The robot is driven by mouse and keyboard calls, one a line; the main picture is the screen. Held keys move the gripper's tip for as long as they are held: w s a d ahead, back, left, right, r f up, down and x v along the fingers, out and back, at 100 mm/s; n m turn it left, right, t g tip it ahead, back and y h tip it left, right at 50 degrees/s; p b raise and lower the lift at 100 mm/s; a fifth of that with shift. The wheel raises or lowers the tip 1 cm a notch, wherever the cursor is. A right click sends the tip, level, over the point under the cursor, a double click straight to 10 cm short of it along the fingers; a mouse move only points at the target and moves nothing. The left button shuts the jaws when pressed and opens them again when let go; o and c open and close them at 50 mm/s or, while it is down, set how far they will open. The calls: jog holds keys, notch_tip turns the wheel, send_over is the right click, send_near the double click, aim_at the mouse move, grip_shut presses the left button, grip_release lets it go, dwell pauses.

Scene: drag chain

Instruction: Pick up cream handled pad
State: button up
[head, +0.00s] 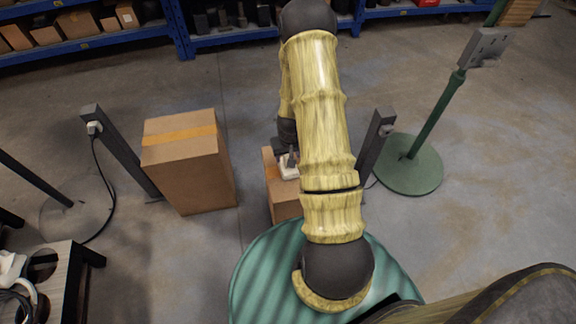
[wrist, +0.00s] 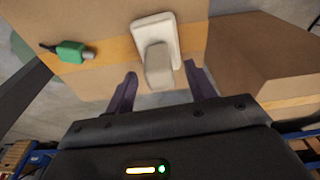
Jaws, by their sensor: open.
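The cream handled pad (wrist: 152,35) lies on top of a cardboard box (wrist: 100,55) with an orange tape strip. It has a flat cream base, and its raised blocky handle (wrist: 159,72) points toward my gripper. My gripper (wrist: 159,82) is open, with one dark finger on each side of the handle's end. I cannot tell whether the fingers touch it. In the head view the pad (head: 289,170) shows partly beside my arm, on the smaller box (head: 284,204). My arm hides much of that box and most of the gripper.
A green-bodied plug-like item (wrist: 72,52) lies on the same box, left of the pad. A taller cardboard box (head: 188,165) stands to the left. Grey posts (head: 120,150) and a green stand (head: 410,165) flank the boxes. Blue shelves (head: 90,42) line the back.

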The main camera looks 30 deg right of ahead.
jog(key=f, duration=0.2)
jog(key=shift+w+f, duration=0.2)
jog(key=shift+f, duration=0.1)
jog(key=shift+c, duration=0.4)
jog(key=c, duration=1)
